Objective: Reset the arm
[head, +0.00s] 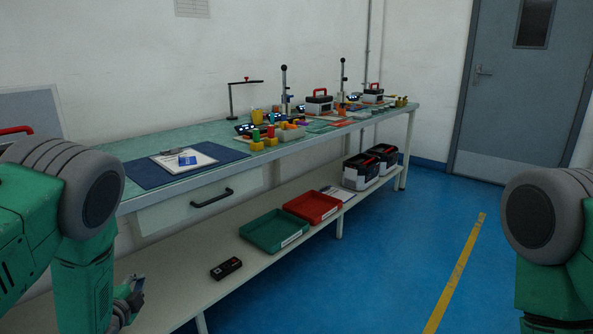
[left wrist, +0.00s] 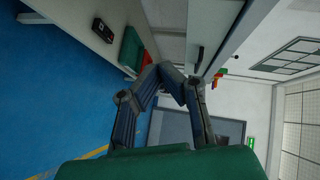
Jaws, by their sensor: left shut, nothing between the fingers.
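My left arm comes in from the left in the head view, and its gripper (head: 133,296) hangs low in front of the bench's lower shelf. In the left wrist view the left gripper (left wrist: 172,72) has its fingertips together with nothing between them. My right arm shows only as a green and grey part at the right edge of the head view; its gripper is out of frame.
A long workbench (head: 290,158) stands along the wall with tools and parts. Its lower shelf (head: 190,290) holds a green tray (head: 273,232), a red tray (head: 312,207), a black device (head: 226,268) and toolboxes (head: 361,171). Blue floor (head: 400,250) is clear towards the door (head: 515,90).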

